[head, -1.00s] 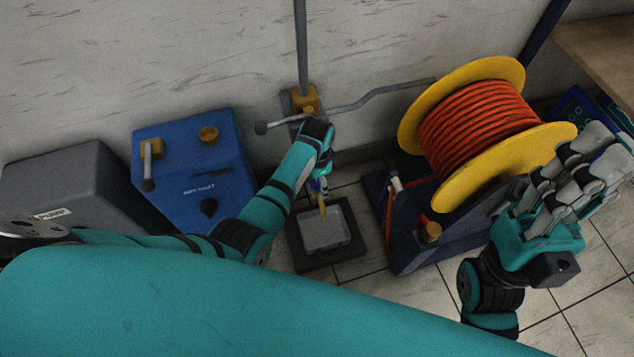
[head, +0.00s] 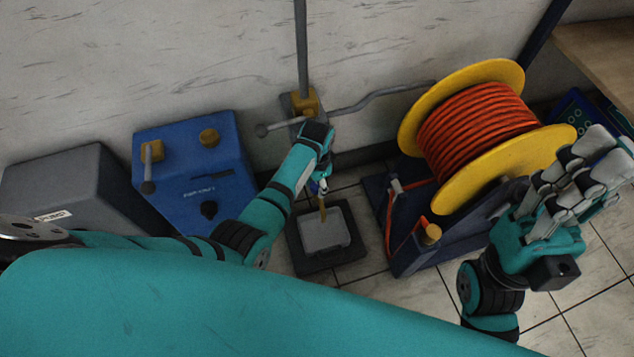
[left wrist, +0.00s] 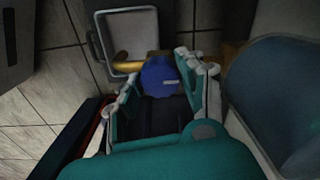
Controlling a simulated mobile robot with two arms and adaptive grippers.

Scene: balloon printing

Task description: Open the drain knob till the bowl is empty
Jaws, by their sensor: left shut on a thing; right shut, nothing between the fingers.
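The blue drain knob (left wrist: 160,76) sits on a brass spout (left wrist: 131,65) in the left wrist view. A little of the knob shows in the head view (head: 323,187). My left gripper (head: 320,180) is shut on the knob, with its fingers on either side of it in the wrist view (left wrist: 163,88). The spout's end (head: 322,208) points down over a pale grey square bowl (head: 322,236) on the floor. I cannot make out any liquid in the bowl. My right gripper (head: 590,165) is shut and empty, raised at the right.
A blue box (head: 185,170) with brass fittings and a grey box (head: 75,190) stand at the left. A yellow reel of orange hose (head: 478,125) stands right of the bowl. A lever (head: 278,128) is on the wall behind. Tiled floor in front is open.

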